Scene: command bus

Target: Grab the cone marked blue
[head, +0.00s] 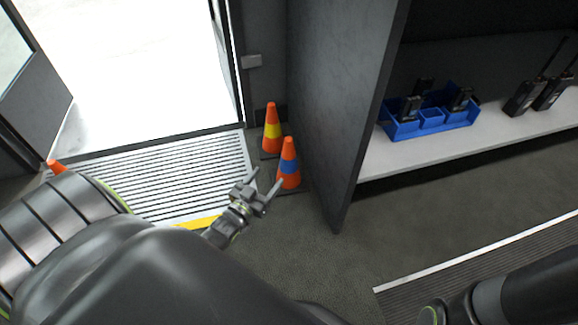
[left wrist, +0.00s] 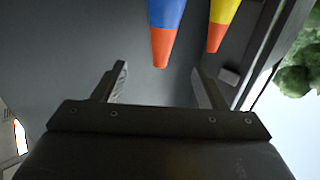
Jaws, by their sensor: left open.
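The cone marked blue (head: 288,168) is orange with a blue band and stands upright on the floor beside the dark cabinet side panel. Its blue band and orange tip also show in the left wrist view (left wrist: 163,40), ahead of the open fingers. My left gripper (head: 266,190) is open and empty, with its fingers close to the cone's left side. In the left wrist view the fingers (left wrist: 160,85) are spread wide and the cone tip lies just beyond them. My right gripper is not in view; only part of my right arm shows at the lower right.
A yellow-banded cone (head: 271,130) stands right behind the blue-banded one, and shows in the left wrist view (left wrist: 222,22). The cabinet panel (head: 345,110) rises close on the right. A shelf (head: 400,158) holds a blue bin (head: 430,122) with radios. A ribbed step (head: 170,180) lies left.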

